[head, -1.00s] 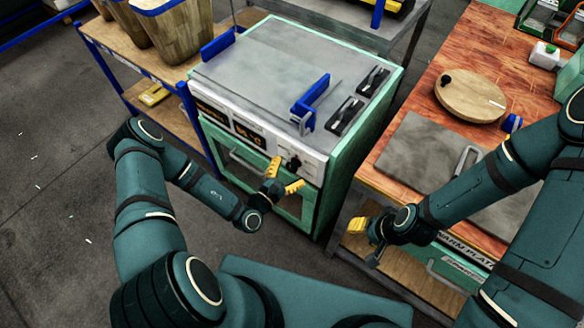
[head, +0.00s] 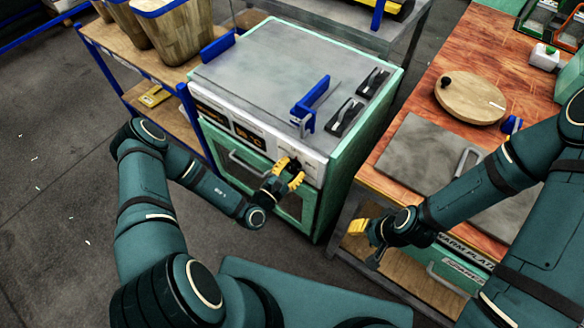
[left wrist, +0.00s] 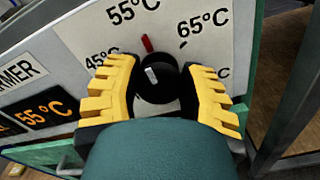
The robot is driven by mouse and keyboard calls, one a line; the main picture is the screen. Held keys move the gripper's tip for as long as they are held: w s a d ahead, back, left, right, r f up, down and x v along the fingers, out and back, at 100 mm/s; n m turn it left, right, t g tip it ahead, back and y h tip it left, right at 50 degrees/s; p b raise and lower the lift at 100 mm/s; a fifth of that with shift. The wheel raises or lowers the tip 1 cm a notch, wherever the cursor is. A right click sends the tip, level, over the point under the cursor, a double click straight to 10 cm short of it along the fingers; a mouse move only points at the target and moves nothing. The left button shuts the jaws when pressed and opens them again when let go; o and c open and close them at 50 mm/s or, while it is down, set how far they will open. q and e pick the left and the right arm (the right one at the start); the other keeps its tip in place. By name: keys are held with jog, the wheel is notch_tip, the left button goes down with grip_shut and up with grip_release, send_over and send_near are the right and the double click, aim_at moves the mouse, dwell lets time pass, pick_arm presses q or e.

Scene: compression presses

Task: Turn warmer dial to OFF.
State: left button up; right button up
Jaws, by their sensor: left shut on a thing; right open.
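The warmer (head: 290,75) is a mint-green cabinet with a grey top and a white front panel. Its dial (left wrist: 156,84) is a black knob with a white mark; in the left wrist view the mark points up, toward a red tick and the 55°C label. Labels 45°C and 65°C flank it; no OFF label is readable. My left gripper (head: 288,174) is at the panel, its yellow fingers shut on the two sides of the dial; it also shows in the left wrist view (left wrist: 156,95). My right gripper (head: 366,240) is open and empty, beside the wooden bench's front edge.
The warmer's display (left wrist: 45,112) reads 55°C. A handle (head: 247,163) runs across the door below the panel. Blue brackets (head: 310,97) stand on the top. The wooden bench (head: 425,95) on the right holds a grey plate (head: 410,150) and a round board (head: 470,98).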

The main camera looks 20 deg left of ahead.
pick_arm(q)
jog(key=shift+r+n+p, duration=0.15)
jog(key=shift+n+p, duration=0.65)
jog(key=shift+n, duration=0.3)
jog(key=n+p, duration=0.1)
jog(key=n, duration=0.1)
jog(key=shift+n+p, duration=0.3)
jog(key=n+p, duration=0.1)
jog(key=n, duration=0.1)
jog(key=shift+a+n, duration=0.1)
jog(key=shift+n, duration=0.3)
jog(key=n, duration=0.2)
jog(key=shift+n+p, duration=0.3)
jog(key=shift+p, duration=0.1)
jog(key=n, duration=0.2)
jog(key=shift+a+n, duration=0.1)
jog(key=shift+n, duration=0.3)
jog(key=n, duration=0.3)
jog(key=shift+w+f+n+p, duration=0.1)
jog(key=shift+f+n+p, duration=0.1)
jog(key=shift+n+p, duration=0.15)
jog(key=n, duration=0.3)
jog(key=shift+n, duration=0.25)
jog(key=shift+f+n, duration=0.1)
jog(key=shift+n, duration=1.6)
